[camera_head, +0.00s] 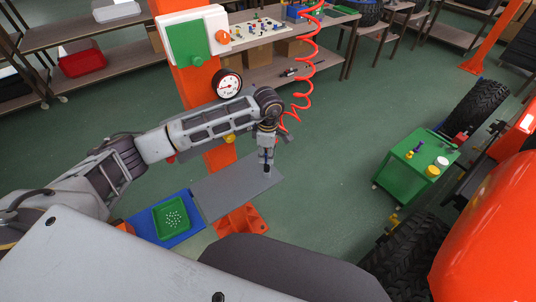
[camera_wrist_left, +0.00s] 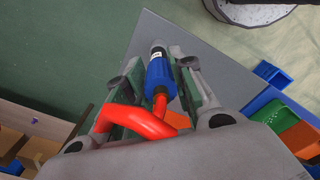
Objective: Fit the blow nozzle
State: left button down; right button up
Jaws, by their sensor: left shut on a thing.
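My left gripper (camera_head: 267,168) is low over the grey board, fingers pointing down. In the left wrist view its two fingers (camera_wrist_left: 180,70) are shut on a blue cylindrical fitting (camera_wrist_left: 160,76) with a grey tip and a white label. A red hose (camera_wrist_left: 140,120) runs from the fitting back between the fingers. In the head view the red coiled hose (camera_head: 304,60) hangs down behind the left wrist; the fitting is too small to make out there. I cannot tell whether the fitting is the blow nozzle or a coupling. My right gripper is in neither view.
The grey board (camera_head: 225,195) lies beside a blue tray (camera_head: 186,237) with a green bin (camera_head: 158,222) of small white pieces. An orange post with a pressure gauge (camera_head: 227,83) stands behind my arm. A green cart (camera_head: 405,180) stands right, with clear floor between.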

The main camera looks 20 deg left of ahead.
pick_arm(q)
jog(key=shift+s+d+f, duration=0.15)
jog(key=shift+s+f, duration=0.05)
jog(key=shift+s, duration=0.05)
jog(key=shift+w+r+p, duration=0.15)
jog(key=shift+r+p, duration=0.05)
jog(key=shift+r, duration=0.35)
jog(key=shift+w+r+p, duration=0.15)
jog(key=shift+r+p, duration=0.05)
jog(key=shift+r, duration=0.3)
jog(key=shift+a+r, duration=0.25)
jog(key=shift+r, duration=0.1)
jog(key=shift+w+a+r+p, duration=0.2)
jog(key=shift+r+p, duration=0.2)
jog(key=shift+r, duration=0.15)
jog(key=shift+d+f, duration=0.1)
jog(key=shift+s+d+b, duration=0.1)
jog(key=shift+d+b, duration=0.1)
jog(key=shift+b, duration=0.1)
jog(key=shift+a, duration=0.35)
dwell(0.6)
